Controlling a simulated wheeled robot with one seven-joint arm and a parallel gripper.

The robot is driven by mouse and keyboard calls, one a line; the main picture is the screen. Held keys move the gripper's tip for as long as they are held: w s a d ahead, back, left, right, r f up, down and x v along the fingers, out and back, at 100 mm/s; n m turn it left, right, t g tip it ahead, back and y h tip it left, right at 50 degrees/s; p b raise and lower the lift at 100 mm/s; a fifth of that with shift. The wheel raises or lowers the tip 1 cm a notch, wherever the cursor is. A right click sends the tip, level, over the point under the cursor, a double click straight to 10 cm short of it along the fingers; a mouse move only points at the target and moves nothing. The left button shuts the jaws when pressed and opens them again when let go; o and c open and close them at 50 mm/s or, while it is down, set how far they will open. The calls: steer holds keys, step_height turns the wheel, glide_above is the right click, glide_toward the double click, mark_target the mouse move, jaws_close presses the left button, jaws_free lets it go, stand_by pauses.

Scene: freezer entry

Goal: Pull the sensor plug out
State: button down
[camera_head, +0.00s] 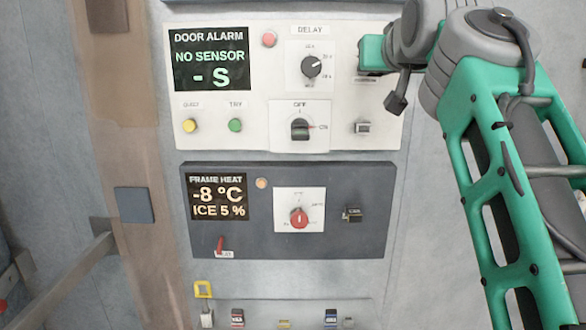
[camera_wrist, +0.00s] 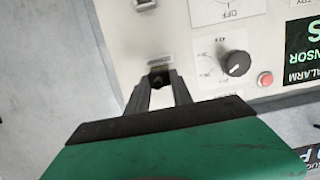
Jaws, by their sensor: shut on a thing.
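The white door alarm panel (camera_head: 265,145) has a display (camera_head: 210,58) reading "NO SENSOR" and "- S". My gripper (camera_head: 372,62) is at the panel's upper right, mostly seen from its green side. In the wrist view, my gripper (camera_wrist: 160,88) has its two grey fingers closed around a small dark piece, the sensor plug (camera_wrist: 159,79), beside a small label plate (camera_wrist: 160,61). The fingers hide most of the plug. I cannot tell whether it is seated or clear of its socket.
The relay knob (camera_head: 311,66) and a red lamp (camera_head: 269,39) are left of my gripper. Another connector (camera_head: 362,127) sits below it. The dark frame heat panel (camera_head: 265,235) is lower, with a red knob (camera_head: 299,217).

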steer(key=shift+s, duration=0.55)
stand_by(0.4)
steer(key=s+b, duration=0.2)
steer(key=s, duration=0.3)
steer(key=shift+s+b, duration=0.25)
steer(key=shift+b, duration=0.15)
stand_by(0.3)
